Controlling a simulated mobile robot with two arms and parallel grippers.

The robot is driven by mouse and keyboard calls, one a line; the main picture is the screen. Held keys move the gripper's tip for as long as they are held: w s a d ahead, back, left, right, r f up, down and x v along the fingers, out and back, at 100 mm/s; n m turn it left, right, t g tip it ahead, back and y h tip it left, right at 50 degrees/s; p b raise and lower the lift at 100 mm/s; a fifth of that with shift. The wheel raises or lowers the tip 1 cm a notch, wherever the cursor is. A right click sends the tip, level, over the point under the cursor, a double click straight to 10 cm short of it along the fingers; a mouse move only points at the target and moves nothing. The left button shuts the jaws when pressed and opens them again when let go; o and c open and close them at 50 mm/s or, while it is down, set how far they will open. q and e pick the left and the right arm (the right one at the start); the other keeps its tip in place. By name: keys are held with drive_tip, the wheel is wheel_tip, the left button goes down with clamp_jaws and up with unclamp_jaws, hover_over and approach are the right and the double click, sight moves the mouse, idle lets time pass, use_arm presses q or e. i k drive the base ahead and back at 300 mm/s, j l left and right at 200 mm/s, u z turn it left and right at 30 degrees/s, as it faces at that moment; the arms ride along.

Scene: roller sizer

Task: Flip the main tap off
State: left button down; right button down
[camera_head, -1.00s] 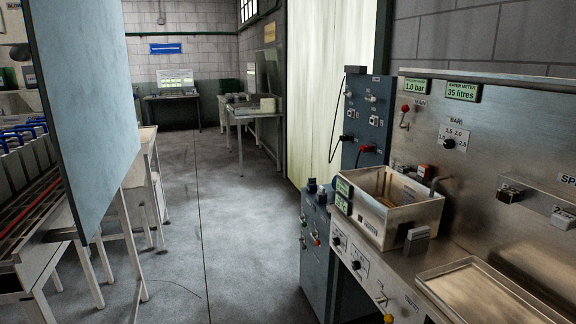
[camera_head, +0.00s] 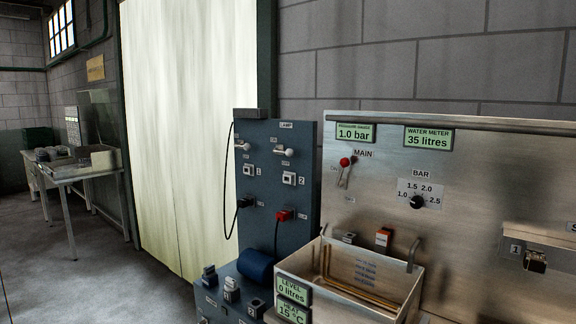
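The main tap (camera_head: 345,171) is a small lever with a red knob on the steel back panel (camera_head: 470,150), under the label MAIN. Its red knob is at the top and its lever slants down to the left. Small labels beside it are too small to read surely. Above it a pressure gauge display (camera_head: 355,132) reads 1.0 bar, and a water meter display (camera_head: 428,138) reads 35 litres. Neither of my grippers is in view.
A steel basin (camera_head: 350,290) stands below the tap and juts forward. A bar dial (camera_head: 416,202) is to the tap's right. A blue switch panel (camera_head: 285,180) with cables stands left. Open floor (camera_head: 90,270) lies at the left.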

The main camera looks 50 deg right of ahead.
sight(344, 162)
drive_tip(key=i+j+z, duration=0.15)
drive_tip(key=i+z, duration=0.3)
drive_tip(key=i+j+z, duration=0.4)
drive_tip(key=i, duration=0.15)
drive_tip(key=i+j+z, duration=0.45)
